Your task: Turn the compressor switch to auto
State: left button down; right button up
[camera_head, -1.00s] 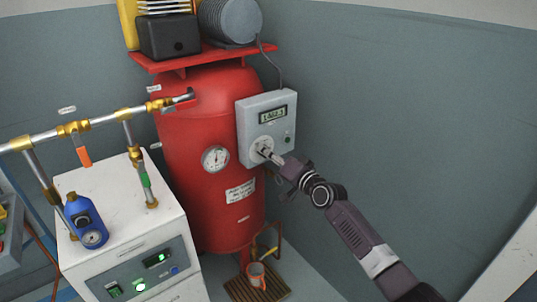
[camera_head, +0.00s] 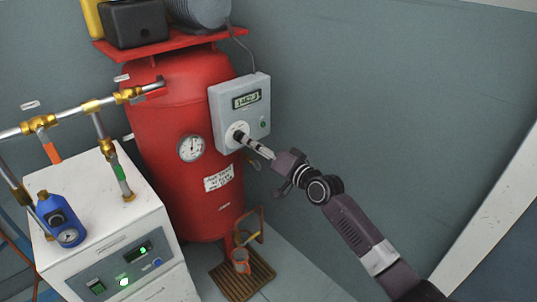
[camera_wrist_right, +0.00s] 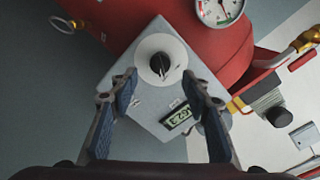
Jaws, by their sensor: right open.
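The compressor switch is a black knob (camera_head: 239,136) on a round white dial, low on the front of a grey control box (camera_head: 226,103). The box is mounted on the red compressor tank (camera_head: 167,119). In the right wrist view the knob (camera_wrist_right: 160,63) shows clear, beyond the fingertips. My right gripper (camera_head: 258,149) is in front of the dial at its lower right. In the right wrist view its two blue-padded fingers (camera_wrist_right: 162,92) are spread apart with nothing between them. The lettering around the dial is too small to read. My left gripper is not in view.
A pressure gauge (camera_head: 191,148) sits on the tank left of the box. A white cabinet (camera_head: 84,232) with pipes and a blue device (camera_head: 58,219) stands at left. A slatted wooden mat (camera_head: 257,281) with a cup lies below. Free room lies right of the tank.

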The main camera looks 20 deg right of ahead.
jog(key=v, duration=0.6)
dwell(0.3)
